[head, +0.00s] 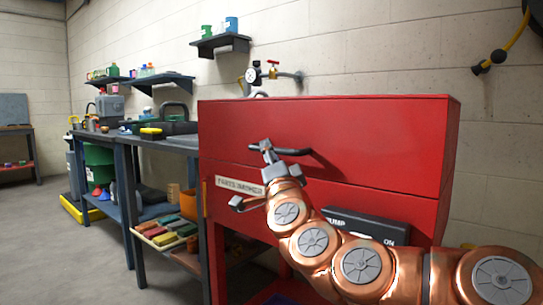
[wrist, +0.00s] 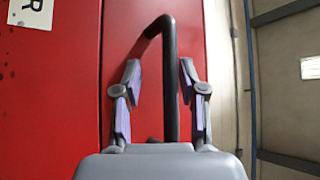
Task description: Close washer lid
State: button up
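The red parts washer (head: 400,192) fills the middle of the head view. Its red lid (head: 370,135) looks down, with a thin seam between it and the body below. The lid's black bar handle (head: 296,152) runs across its front and also shows in the wrist view (wrist: 170,75). My gripper (head: 266,150) is at the left end of the handle. In the wrist view my gripper (wrist: 159,78) is open, with the handle between its fingers, nearer the right one. I see a gap on both sides of the bar.
A black pump switch box (head: 365,226) is on the washer front, close to my arm. A workbench (head: 122,140) with tools and bins stands to the left. A gauge and valve (head: 254,75) are on the wall behind. Floor at the lower left is clear.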

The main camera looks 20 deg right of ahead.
jog(key=shift+r, duration=0.15)
send_near(272, 109)
jog(key=w, duration=0.1)
jog(key=w+r, duration=0.2)
jog(key=w, duration=0.1)
jog(key=shift+a, duration=0.25)
jog(key=shift+r, duration=0.95)
jog(key=s+f, duration=0.4)
jog(key=s+d+f, duration=0.1)
jog(key=s+f, duration=0.1)
jog(key=shift+s+d, duration=0.1)
jog(key=shift+s, duration=0.1)
dwell(0.4)
jog(key=shift+d, duration=0.1)
